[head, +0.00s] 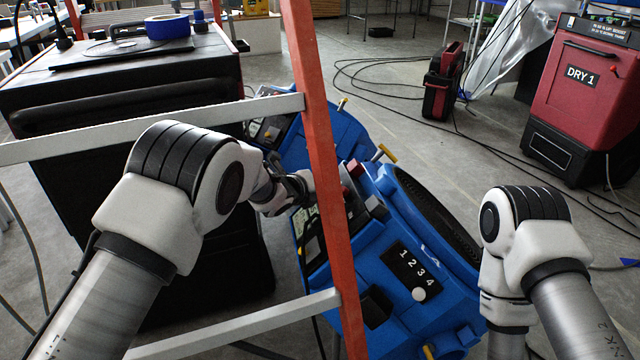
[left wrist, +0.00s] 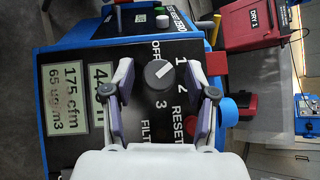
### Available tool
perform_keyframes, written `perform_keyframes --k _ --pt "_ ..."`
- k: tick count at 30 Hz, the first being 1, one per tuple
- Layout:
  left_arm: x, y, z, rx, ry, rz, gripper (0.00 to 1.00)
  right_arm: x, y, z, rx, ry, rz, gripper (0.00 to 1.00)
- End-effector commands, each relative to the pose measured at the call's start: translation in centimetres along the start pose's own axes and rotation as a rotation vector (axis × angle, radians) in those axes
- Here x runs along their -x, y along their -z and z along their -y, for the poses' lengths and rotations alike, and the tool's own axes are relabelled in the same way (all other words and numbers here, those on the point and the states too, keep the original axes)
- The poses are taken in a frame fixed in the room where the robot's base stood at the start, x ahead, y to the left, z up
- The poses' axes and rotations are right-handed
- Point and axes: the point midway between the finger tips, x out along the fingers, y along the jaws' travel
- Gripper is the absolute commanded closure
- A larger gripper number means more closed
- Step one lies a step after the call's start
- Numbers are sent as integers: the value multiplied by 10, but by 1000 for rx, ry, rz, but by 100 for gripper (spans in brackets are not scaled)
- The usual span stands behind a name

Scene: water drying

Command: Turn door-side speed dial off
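A dark round dial (left wrist: 159,74) with a white pointer line sits on a black panel (left wrist: 90,55) marked OFF, 1, 2 and 3. Its pointer slants to the upper right, roughly toward the 1. My left gripper (left wrist: 161,82) is open, with one finger on each side of the dial; whether they touch it is unclear. In the head view my left gripper (head: 292,192) is at the panel side of the near blue machine (head: 440,300), where the dial is hidden. My right arm shows at the right, but its gripper is out of view.
A red ladder rail (head: 325,160) with pale rungs crosses close by my left arm. A second blue machine (head: 285,145) stands behind, its white knob (left wrist: 162,18) in the wrist view. A black cabinet (head: 120,100) stands left.

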Motion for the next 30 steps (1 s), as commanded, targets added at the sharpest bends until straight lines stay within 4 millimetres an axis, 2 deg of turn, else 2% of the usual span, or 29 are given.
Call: perform_keyframes --k 8,12,16,24,27,30 --pt "0 1 0 -1 -1 -2 38 0 0 0 0 0 0 60" --pt "10 1 -1 -2 -3 -2 38 0 0 0 0 0 0 60" --pt "35 0 -1 0 -3 0 38 0 0 0 0 0 0 60" --pt "104 20 -30 1 -5 -1 38 0 0 0 0 0 0 60" --pt "123 26 -37 1 -3 -1 38 0 0 0 0 0 0 60" --pt "134 29 -41 0 -2 -1 38 0 0 0 0 0 0 60"
